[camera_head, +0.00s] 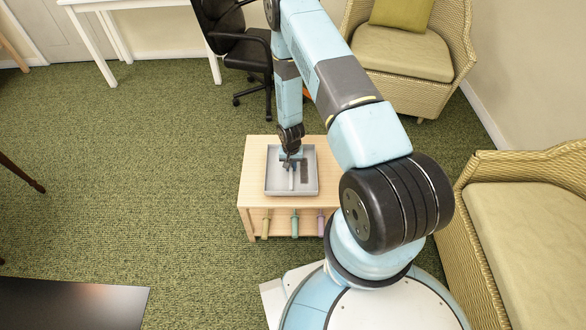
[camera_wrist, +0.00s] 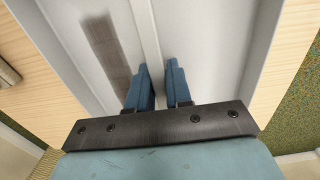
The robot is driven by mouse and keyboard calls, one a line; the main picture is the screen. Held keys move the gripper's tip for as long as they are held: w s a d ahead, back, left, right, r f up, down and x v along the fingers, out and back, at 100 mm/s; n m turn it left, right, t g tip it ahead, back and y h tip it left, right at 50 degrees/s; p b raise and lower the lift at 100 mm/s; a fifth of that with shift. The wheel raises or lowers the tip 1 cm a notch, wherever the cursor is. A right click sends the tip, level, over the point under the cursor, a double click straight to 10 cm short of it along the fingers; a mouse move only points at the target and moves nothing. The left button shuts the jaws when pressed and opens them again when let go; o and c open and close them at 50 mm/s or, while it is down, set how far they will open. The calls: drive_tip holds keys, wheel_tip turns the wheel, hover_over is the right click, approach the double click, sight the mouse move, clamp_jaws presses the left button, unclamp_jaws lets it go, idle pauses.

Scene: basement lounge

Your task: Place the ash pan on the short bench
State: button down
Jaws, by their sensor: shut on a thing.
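The ash pan (camera_head: 278,184) is a shallow grey tray with a raised rim and a narrow ridge along its middle. It is over the top of the short bench (camera_head: 251,170), a small pale wooden one; I cannot tell whether it rests on the wood. My gripper (camera_head: 291,162) points down inside the pan and is shut on its middle ridge. In the wrist view the two blue fingers (camera_wrist: 156,72) stand either side of that ridge, and the pan (camera_wrist: 200,40) fills the middle, with wood showing on both sides.
Several coloured handles (camera_head: 294,224) hang at the bench's front. A black office chair (camera_head: 240,50) and a white desk (camera_head: 150,3) stand behind. Wicker seats (camera_head: 400,55) (camera_head: 530,230) are at the right. A dark table (camera_head: 70,303) is at lower left. Green carpet (camera_head: 150,160) is clear at left.

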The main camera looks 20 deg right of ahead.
wheel_tip(320, 180, down, 2)
drive_tip(key=shift+f, duration=0.1)
drive_tip(key=c, duration=1)
unclamp_jaws()
drive_tip(key=shift+c, duration=0.2)
